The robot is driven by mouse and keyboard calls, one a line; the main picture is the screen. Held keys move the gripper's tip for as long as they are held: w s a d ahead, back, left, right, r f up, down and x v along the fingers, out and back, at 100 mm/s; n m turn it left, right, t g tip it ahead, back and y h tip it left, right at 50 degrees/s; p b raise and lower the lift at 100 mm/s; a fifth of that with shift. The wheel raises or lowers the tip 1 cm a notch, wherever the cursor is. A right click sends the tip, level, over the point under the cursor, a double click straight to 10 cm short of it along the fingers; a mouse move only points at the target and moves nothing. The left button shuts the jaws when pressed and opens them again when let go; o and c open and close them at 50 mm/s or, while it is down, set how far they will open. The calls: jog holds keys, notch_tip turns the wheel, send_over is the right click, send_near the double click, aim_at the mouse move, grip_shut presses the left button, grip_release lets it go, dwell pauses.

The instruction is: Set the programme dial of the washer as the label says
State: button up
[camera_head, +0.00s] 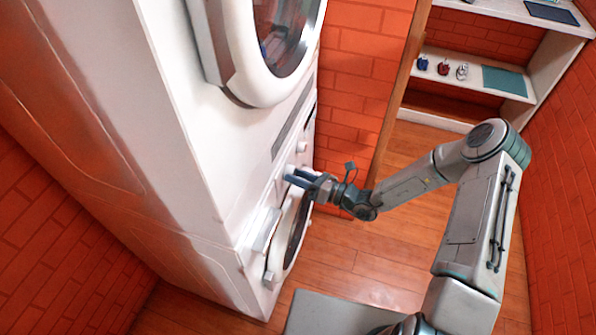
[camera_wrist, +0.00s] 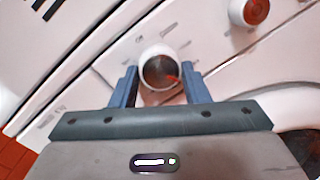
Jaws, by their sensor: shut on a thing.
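The washer (camera_head: 232,220) is the lower of two stacked white machines on the left in the head view. Its programme dial, a round white knob with a grey face and a red pointer mark, shows in the wrist view (camera_wrist: 160,72). The red mark points to the right of the face. My gripper (camera_head: 289,177) reaches the front panel from the right. In the wrist view its blue fingers (camera_wrist: 161,84) are shut on the dial, one on each side. In the head view the fingers largely hide the dial. I cannot read any label or the dial's markings.
A second knob with a red-brown face (camera_wrist: 256,11) sits at the upper right in the wrist view. The upper machine's round door (camera_head: 268,45) is above. Shelves (camera_head: 500,80) with small items stand at the back right. The wooden floor (camera_head: 350,255) is open.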

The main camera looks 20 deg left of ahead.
jog(key=m+p, duration=0.2)
jog(key=m, duration=0.2)
jog(key=shift+r+m+h, duration=0.1)
jog(key=shift+m+h, duration=0.2)
jog(key=shift+m, duration=0.1)
dwell(0.4)
jog(key=o, duration=1)
jog(key=b+v, duration=0.1)
jog(key=v, duration=1.3)
